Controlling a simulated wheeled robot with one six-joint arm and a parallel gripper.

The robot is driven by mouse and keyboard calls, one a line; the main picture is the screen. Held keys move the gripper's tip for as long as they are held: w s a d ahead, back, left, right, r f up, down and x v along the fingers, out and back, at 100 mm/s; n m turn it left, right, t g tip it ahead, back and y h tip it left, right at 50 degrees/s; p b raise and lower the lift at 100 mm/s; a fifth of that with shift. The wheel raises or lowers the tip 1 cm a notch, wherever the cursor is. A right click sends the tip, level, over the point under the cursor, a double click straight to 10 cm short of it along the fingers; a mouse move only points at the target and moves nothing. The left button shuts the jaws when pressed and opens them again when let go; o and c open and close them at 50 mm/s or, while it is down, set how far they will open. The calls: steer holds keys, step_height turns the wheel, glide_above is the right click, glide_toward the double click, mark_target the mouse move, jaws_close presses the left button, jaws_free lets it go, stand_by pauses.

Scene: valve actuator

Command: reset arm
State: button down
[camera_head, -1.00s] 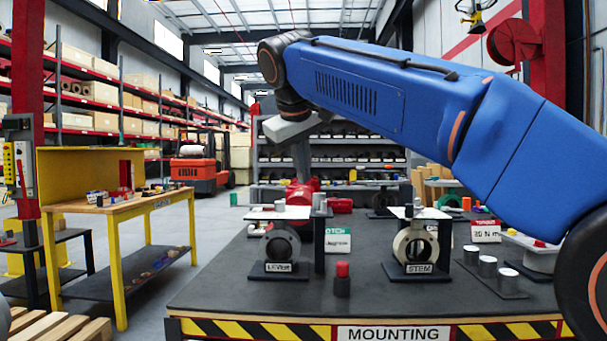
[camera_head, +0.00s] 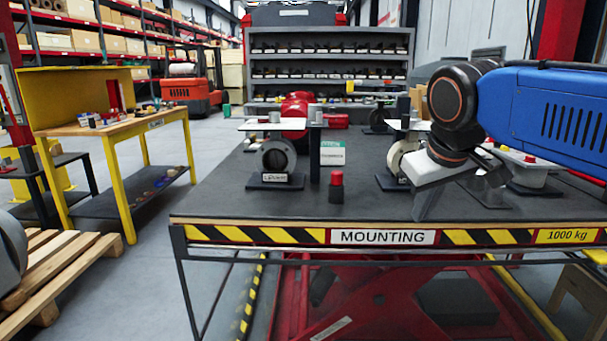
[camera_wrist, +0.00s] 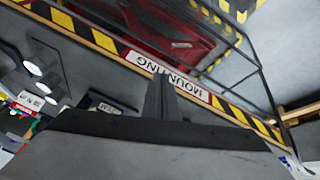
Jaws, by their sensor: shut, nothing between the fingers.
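My gripper (camera_head: 424,206) hangs from my blue arm at the right of the head view, pointing down over the front part of the mounting table (camera_head: 270,205). Its fingers are shut with nothing held; they show at the middle of the wrist view (camera_wrist: 160,97), above the table's front edge. The lever valve body (camera_head: 262,160) stands left of my gripper on its black base. The stem valve body (camera_head: 394,165) stands behind my gripper and is partly hidden by it. A black post with a red top (camera_head: 336,186) stands between them, apart from my gripper.
A yellow workbench (camera_head: 130,128) stands at the left, with a wooden pallet (camera_head: 60,262) in front of it. Shelving (camera_head: 330,68) and an orange forklift (camera_head: 188,90) are farther back. The table's front left is clear, and open floor lies between table and workbench.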

steer(key=s+d+f+m, duration=0.1)
steer(key=s+d+f, duration=0.2)
steer(key=s+f, duration=0.4)
steer(key=s+d+f+m, duration=0.2)
steer(key=s+f, duration=0.6)
steer(key=f, duration=0.6)
steer(key=shift+s+d+f+m+g+y, duration=0.15)
steer(key=shift+d+m+g+y, duration=0.15)
steer(key=shift+d, duration=0.2)
